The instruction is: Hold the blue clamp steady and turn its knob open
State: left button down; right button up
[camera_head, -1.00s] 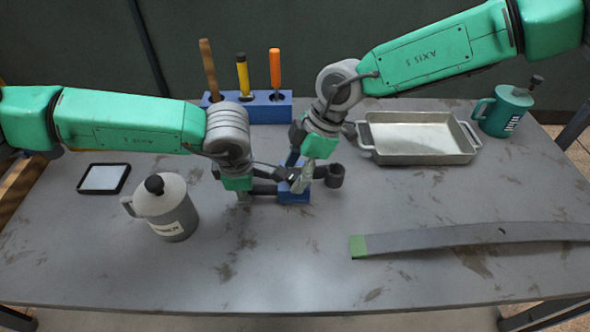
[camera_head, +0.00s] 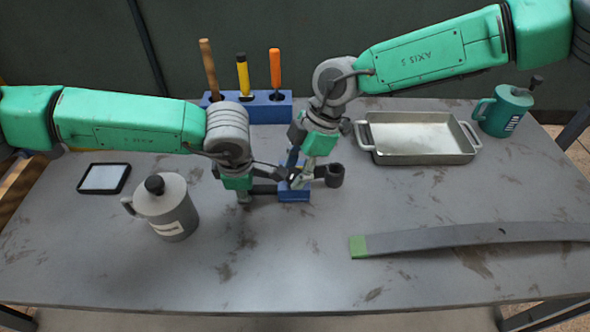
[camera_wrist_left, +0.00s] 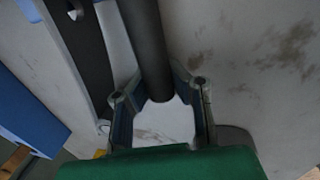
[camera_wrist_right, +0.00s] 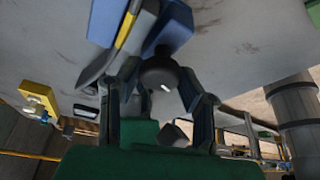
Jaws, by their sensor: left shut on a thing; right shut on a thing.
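The blue clamp (camera_head: 294,196) stands on the table near the middle, partly hidden by both grippers. My left gripper (camera_head: 272,182) is at its left side. In the left wrist view its fingers are closed around a dark round bar (camera_wrist_left: 146,40), which seems to be part of the clamp. My right gripper (camera_head: 298,180) reaches down over the clamp from above right. In the right wrist view its fingers are closed on a dark round knob (camera_wrist_right: 160,77), with the clamp's blue body (camera_wrist_right: 178,25) beyond it. The knob is hidden in the head view.
A dark cup-like ring (camera_head: 335,176) is just right of the clamp. A grey canister (camera_head: 172,214) stands at left, near a dark-framed tablet (camera_head: 104,178). Behind are a blue tool rack (camera_head: 262,112) and a metal tray (camera_head: 462,153). A leaf spring (camera_head: 440,238) lies front right.

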jog(key=n+g, duration=0.1)
jog(key=n, duration=0.1)
jog(key=n+h, duration=0.1)
jog(key=n, duration=0.2)
jog(key=shift+w+g, duration=0.1)
jog(key=shift+g, duration=0.3)
jog(key=n+h, duration=0.1)
jog(key=n, duration=0.2)
jog(key=n+g+h, duration=0.1)
jog(key=n, duration=0.1)
jog(key=shift+a+n, duration=0.15)
jog(key=shift+n, duration=0.25)
jog(key=n+h, duration=0.2)
jog(key=n, duration=0.3)
jog(key=n+h, duration=0.1)
jog(key=n, duration=0.4)
jog(key=shift+t+h, duration=0.3)
jog(key=shift+h, duration=0.1)
jog(key=shift+n, duration=0.4)
jog(key=o, duration=1.1)
jog(key=shift+a, duration=0.1)
jog(key=shift+o, duration=0.2)
